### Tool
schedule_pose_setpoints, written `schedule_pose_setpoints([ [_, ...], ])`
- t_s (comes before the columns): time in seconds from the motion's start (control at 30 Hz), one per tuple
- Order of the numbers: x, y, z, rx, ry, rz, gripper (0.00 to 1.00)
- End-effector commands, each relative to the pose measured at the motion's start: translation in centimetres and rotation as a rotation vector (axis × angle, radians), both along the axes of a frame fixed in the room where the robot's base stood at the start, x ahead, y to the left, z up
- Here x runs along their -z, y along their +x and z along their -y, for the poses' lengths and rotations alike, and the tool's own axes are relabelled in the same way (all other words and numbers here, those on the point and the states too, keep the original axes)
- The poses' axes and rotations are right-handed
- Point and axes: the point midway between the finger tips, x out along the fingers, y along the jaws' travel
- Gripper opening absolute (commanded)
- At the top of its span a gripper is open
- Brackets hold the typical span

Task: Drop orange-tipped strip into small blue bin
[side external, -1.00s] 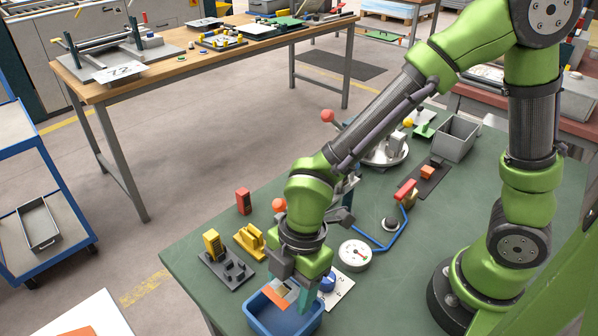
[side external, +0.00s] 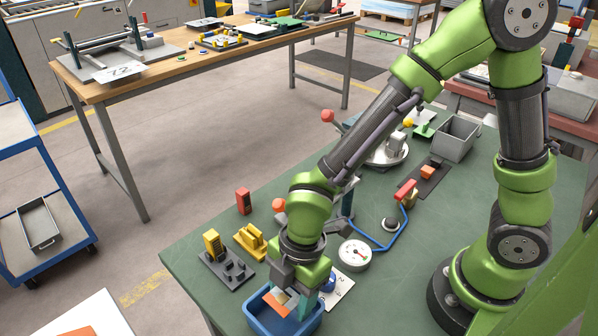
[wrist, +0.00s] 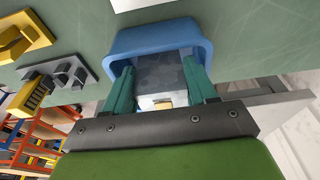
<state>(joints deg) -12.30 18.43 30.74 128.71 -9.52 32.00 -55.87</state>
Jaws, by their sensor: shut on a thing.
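The small blue bin (side external: 259,323) stands at the front edge of the green table. It also shows in the wrist view (wrist: 150,38), in front of my fingers. My gripper (side external: 289,301) points down at the bin's opening, with its teal fingers (wrist: 160,86) reaching in at the rim. It is shut on the strip, whose orange tip (side external: 275,303) shows beside the fingers, over or inside the bin. A pale part of the strip (wrist: 152,101) shows between the fingers in the wrist view. How far the strip is below the rim is hard to tell.
A yellow fixture (side external: 250,241) and a dark base with a yellow block (side external: 213,243) stand left of the bin. A round dial (side external: 355,254) and a white card (side external: 341,287) lie to its right. A grey bin (side external: 455,139) stands farther back.

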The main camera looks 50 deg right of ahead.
Motion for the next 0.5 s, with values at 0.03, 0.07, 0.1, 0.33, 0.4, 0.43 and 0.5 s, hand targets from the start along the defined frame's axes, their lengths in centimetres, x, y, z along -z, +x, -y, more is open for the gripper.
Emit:
schedule_pose_setpoints([
  [0.03, 0.07, -0.01, 0.0, 0.0, 0.0, 0.0, 0.37],
  [0.07, 0.11, -0.01, 0.0, 0.0, 0.0, -0.001, 0.37],
  [0.1, 0.17, -0.02, 0.01, 0.0, 0.0, -0.001, 0.37],
  [0.33, 0.65, -0.04, 0.0, -0.001, -0.001, -0.001, 0.37],
  [0.4, 0.79, -0.03, -0.01, -0.001, -0.001, -0.001, 0.37],
  [0.43, 0.86, -0.03, 0.0, -0.001, -0.001, -0.001, 0.37],
  [0.5, 1.0, -0.03, 0.0, -0.001, -0.001, -0.001, 0.37],
])
